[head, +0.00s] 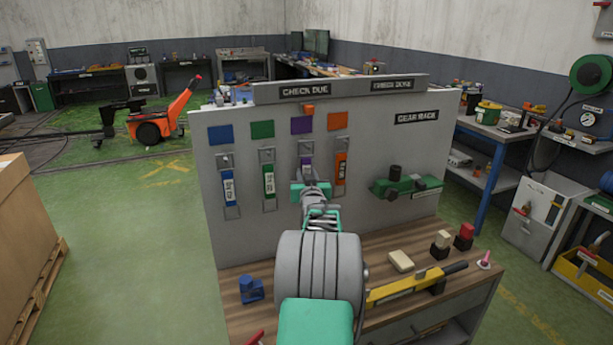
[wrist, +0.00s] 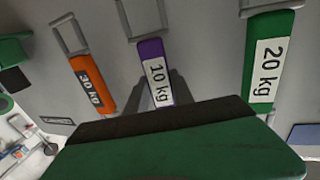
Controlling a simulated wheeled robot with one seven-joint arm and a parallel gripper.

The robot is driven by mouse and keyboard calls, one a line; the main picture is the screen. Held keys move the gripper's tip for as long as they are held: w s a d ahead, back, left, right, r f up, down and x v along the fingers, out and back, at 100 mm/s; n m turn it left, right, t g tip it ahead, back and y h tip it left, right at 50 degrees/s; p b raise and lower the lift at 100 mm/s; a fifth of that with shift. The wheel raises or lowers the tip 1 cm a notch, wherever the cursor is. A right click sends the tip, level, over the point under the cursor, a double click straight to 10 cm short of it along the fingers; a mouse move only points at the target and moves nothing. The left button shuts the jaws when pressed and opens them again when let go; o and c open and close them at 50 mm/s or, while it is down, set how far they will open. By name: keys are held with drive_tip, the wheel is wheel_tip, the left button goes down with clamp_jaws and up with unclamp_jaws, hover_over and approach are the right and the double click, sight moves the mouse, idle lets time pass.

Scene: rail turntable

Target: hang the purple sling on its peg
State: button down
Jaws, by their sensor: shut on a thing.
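The purple sling (head: 305,163) is a strap with a white label and grey end loops. It stands upright against the grey board, below the purple square (head: 301,125), between the green and orange slings. My gripper (head: 309,183) is at the board, shut on the purple sling and hiding its lower part in the head view.
The green sling (head: 268,180), orange sling (head: 341,167) and blue sling (head: 228,187) hang close by. A green tool (head: 402,187) is on the board's right. Below, the wooden bench (head: 290,262) holds a blue block (head: 251,290), a yellow tool (head: 405,287) and small blocks.

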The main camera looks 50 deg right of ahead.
drive_tip(key=c, duration=1)
unclamp_jaws()
